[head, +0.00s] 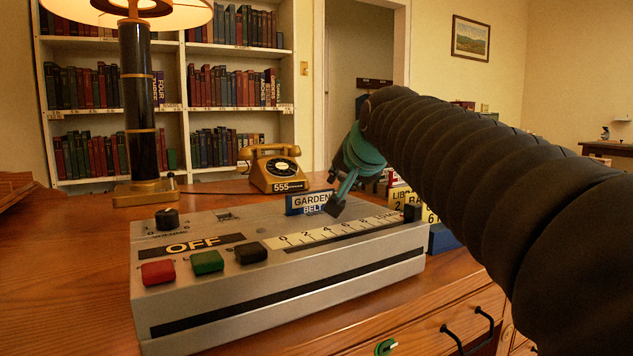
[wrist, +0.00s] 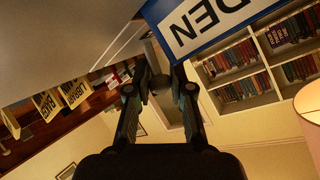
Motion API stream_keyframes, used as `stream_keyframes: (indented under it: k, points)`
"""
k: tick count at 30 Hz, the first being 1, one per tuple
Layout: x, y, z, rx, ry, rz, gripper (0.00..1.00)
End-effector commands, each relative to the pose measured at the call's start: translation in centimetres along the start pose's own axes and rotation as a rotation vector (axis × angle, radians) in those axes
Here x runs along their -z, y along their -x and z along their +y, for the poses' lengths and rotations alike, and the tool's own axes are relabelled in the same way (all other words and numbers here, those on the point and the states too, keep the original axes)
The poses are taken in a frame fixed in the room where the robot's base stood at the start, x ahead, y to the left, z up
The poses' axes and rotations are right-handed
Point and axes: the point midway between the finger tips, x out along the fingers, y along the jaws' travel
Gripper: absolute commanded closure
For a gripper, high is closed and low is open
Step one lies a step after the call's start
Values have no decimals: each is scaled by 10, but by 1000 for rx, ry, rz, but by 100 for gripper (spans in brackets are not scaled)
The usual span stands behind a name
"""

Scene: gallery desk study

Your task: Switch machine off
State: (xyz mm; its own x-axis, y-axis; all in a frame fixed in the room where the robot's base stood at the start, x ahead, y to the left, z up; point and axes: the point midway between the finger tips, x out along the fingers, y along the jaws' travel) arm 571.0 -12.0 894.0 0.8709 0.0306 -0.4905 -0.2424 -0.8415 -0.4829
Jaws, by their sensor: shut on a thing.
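The grey machine (head: 290,290) stands on the wooden desk. Its front left has a red button (head: 158,272), a green button (head: 208,262) and a black button (head: 251,253), with a black dial (head: 167,218) behind. A black strip on top reads OFF (head: 192,246). A numbered scale (head: 330,233) runs along the right. My gripper (head: 340,200) is low over the machine's top behind the scale, shut at the right edge of the blue-rimmed GARDEN BELT sign (head: 308,202). In the wrist view the sign's corner (wrist: 205,25) meets the fingertips (wrist: 160,75); the exact contact is partly hidden.
A gold telephone (head: 273,168) stands behind the machine. A lamp (head: 138,110) is at the back left. Yellow and white signs (head: 430,215) stand at the machine's right end, partly hidden by my arm. The desk left of the machine is clear.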

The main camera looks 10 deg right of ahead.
Motion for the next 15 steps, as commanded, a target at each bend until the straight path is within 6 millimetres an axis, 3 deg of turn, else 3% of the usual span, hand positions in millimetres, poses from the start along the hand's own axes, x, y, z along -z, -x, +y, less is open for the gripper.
stream_keyframes:
  k: [13, 14, 15]
  points:
    - [0, 0, -1, 9, -5, 7, 100]
    - [0, 0, -1, 9, -5, 7, 74]
    - [0, 0, -1, 9, -4, 7, 64]
